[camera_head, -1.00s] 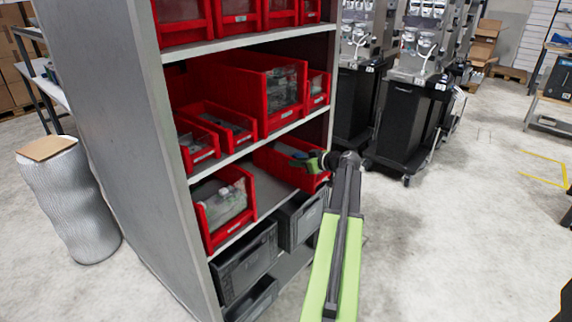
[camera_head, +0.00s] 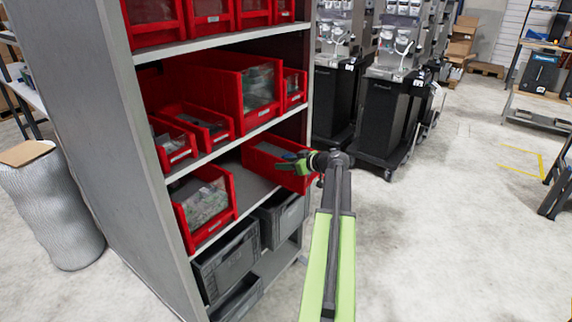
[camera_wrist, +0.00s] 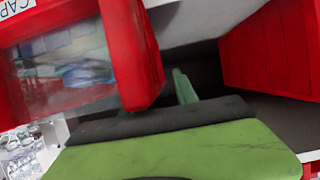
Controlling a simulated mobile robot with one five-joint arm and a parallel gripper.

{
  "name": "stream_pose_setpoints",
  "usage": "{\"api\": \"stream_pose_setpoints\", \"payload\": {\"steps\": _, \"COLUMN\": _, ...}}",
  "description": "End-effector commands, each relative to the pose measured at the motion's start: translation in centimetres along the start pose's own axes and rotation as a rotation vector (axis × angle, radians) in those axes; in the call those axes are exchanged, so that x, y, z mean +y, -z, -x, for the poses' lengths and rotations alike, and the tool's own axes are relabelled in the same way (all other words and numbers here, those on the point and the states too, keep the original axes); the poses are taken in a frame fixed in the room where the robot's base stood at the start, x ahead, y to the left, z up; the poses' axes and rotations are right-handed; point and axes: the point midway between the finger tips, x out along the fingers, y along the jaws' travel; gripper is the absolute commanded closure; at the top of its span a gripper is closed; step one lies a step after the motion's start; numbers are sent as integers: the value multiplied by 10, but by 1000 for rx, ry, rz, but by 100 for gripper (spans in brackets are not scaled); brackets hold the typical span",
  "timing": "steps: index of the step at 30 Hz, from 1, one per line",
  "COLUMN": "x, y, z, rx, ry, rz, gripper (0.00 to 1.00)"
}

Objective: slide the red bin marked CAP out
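The red bin marked CAP (camera_wrist: 132,55) fills the upper left of the wrist view, its white label at the top corner and a clear window in its front. In the head view this appears to be the red bin (camera_head: 297,183) at the far right end of the lower red-bin shelf, sticking out past the shelf edge. My gripper (camera_head: 293,161) is at its upper rim.
Another red bin (camera_head: 206,203) stands to the left on the same shelf, with a bare gap between. Grey crates (camera_head: 228,262) sit below and more red bins above. A black cabinet (camera_head: 386,115) stands behind, to the right.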

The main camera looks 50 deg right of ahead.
Motion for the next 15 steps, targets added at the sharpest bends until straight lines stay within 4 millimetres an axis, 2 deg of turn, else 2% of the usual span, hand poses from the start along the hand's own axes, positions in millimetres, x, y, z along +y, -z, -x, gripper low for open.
{"api": "stream_pose_setpoints", "payload": {"steps": 5, "x": -1, "y": 0, "z": 0, "rx": 0, "ry": 1, "rz": 0, "gripper": 65}}
{"api": "stream_pose_setpoints", "payload": {"steps": 8, "x": 0, "y": 2, "z": 7, "rx": 0, "ry": -1, "rz": 0, "gripper": 65}}
{"api": "stream_pose_setpoints", "payload": {"steps": 11, "x": -2, "y": 4, "z": 23, "rx": 0, "ry": 0, "rz": 0, "gripper": 65}}
{"api": "stream_pose_setpoints", "payload": {"steps": 15, "x": -2, "y": 5, "z": 58, "rx": 0, "ry": -1, "rz": -1, "gripper": 65}}
